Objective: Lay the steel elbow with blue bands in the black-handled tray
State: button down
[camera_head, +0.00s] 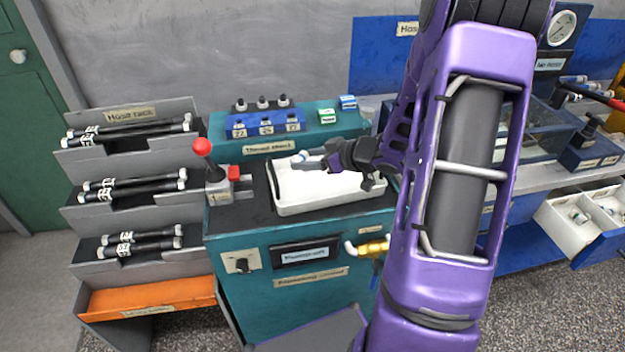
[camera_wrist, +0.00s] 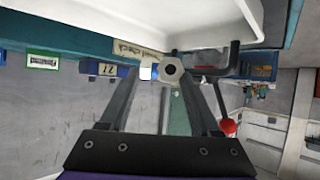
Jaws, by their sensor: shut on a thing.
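My gripper (camera_head: 310,161) is shut on the steel elbow (camera_head: 303,156), which shows a blue and white end at the fingertips. In the wrist view, which looks upside down, my gripper (camera_wrist: 168,80) has the elbow (camera_wrist: 173,71) between its two fingers, with a hexagonal end facing the camera. The white tray (camera_head: 300,209) lies on the teal bench, and the elbow appears over its back left part. The tray rim (camera_wrist: 210,38) and a black handle (camera_wrist: 235,58) also show in the wrist view. My gripper and arm hide part of the tray's right side.
A red-knobbed lever (camera_head: 203,150) stands just left of the tray. A blue block (camera_head: 265,126) with numbered labels sits behind it. A hose rack (camera_head: 130,180) is at the left. A brass fitting (camera_head: 372,248) sticks out from the bench front. White open drawers (camera_head: 565,220) are at the right.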

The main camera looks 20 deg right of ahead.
aim_at(310, 189)
jog(key=shift+f+b, duration=0.8)
jog(key=shift+f, duration=2.5)
jog(key=shift+f, duration=0.1)
jog(key=shift+f, duration=0.1)
jog(key=shift+c, duration=0.5)
grip_release()
jog(key=shift+s+d+r, duration=0.15)
jog(key=shift+s+r, duration=0.05)
jog(key=shift+r, duration=0.15)
jog(key=p+v, duration=0.2)
jog(key=v, duration=0.9)
jog(key=shift+s+d+p, duration=0.1)
jog(key=shift+s+p, duration=0.2)
